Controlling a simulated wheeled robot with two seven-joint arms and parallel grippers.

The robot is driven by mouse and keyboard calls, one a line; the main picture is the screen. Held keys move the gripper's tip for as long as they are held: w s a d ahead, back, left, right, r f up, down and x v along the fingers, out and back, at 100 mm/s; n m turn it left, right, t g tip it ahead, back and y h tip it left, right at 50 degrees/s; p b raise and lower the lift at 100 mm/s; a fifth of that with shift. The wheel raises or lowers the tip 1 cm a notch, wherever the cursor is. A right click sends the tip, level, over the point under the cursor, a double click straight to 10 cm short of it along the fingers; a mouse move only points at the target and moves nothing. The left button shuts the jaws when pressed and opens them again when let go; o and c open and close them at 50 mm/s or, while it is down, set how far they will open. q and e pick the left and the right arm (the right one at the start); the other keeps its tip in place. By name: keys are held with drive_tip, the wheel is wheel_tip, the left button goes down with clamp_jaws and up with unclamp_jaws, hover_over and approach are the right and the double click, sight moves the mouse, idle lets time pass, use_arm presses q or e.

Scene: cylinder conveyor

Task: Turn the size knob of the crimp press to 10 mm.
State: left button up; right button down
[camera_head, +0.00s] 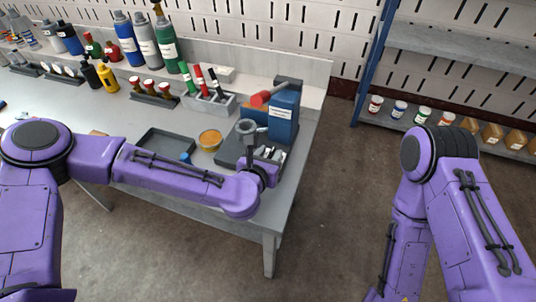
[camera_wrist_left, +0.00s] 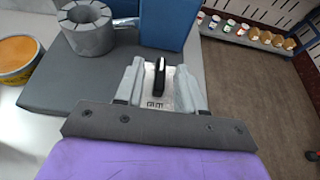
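The crimp press has a blue body (camera_head: 283,118) with a red-ended lever (camera_head: 262,99) on a dark grey base, at the table's right end. Its grey segmented ring (camera_wrist_left: 88,28) stands left of the blue body in the left wrist view. The size knob (camera_wrist_left: 160,72) is a narrow black bar on a white plate with small marks that I cannot read. My left gripper (camera_wrist_left: 160,84) is open, one finger on each side of the knob, with visible gaps. In the head view the left gripper (camera_head: 268,153) is small and partly hidden. My right gripper is out of view.
An orange-filled bowl (camera_head: 210,139) and a grey tray (camera_head: 166,146) stand left of the press. Behind are a grey holder (camera_head: 210,105) with red and green tubes, and several bottles. A shelf (camera_head: 455,130) with jars stands at the right. The floor between is clear.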

use_arm(q)
drive_tip(key=b+v, duration=0.1)
drive_tip(key=v, duration=0.9)
drive_tip(key=shift+s, duration=0.25)
drive_tip(key=shift+a+r, duration=0.1)
